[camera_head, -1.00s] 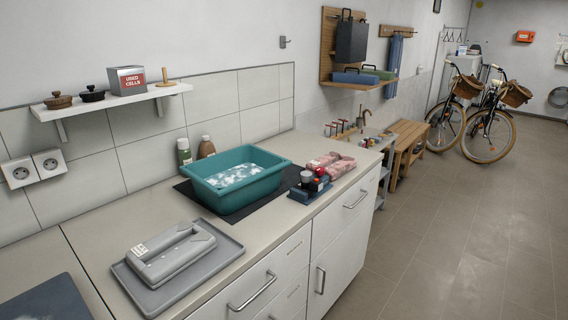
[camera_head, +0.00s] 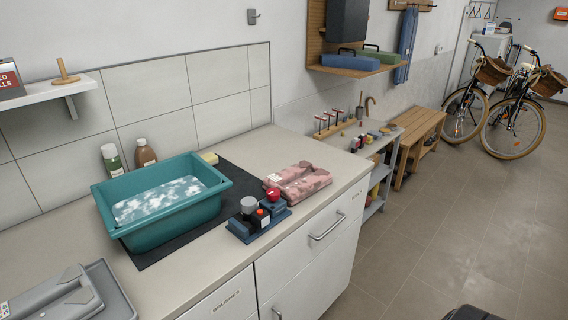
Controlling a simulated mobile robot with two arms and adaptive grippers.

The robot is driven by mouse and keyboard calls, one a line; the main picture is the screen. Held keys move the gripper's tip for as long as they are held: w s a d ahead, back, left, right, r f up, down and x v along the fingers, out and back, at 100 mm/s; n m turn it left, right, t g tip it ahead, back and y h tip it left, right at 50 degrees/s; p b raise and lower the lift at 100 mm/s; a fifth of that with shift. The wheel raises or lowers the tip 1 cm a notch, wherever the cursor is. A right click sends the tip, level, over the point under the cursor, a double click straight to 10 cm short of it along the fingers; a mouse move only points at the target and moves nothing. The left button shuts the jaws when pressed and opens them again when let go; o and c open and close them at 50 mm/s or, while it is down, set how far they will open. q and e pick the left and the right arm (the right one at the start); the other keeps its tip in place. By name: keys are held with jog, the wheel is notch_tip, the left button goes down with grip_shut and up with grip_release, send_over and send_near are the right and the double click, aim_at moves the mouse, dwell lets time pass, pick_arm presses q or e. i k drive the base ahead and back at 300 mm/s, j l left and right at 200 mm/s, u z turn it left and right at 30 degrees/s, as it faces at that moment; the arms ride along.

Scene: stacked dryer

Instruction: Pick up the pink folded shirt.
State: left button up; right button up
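The pink folded shirt (camera_head: 298,182) lies on the countertop near its right end. It looks like a low, mottled pink bundle with a pale label on its left part. It is right of a blue tray with small red, grey and black items (camera_head: 259,219). No gripper can be made out in the head view. A dark rounded shape shows at the bottom right edge, too cut off to tell what it is.
A teal basin (camera_head: 165,208) with foamy water stands on a dark mat left of the shirt. A grey device on a tray (camera_head: 60,298) is at lower left. The floor (camera_head: 415,240) at right is clear.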

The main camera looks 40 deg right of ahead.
aim_at(298, 180)
jog(key=i+l+u, duration=0.1)
jog(key=l, duration=1.4)
jog(key=i+l+u, duration=0.1)
jog(key=l, duration=1.45)
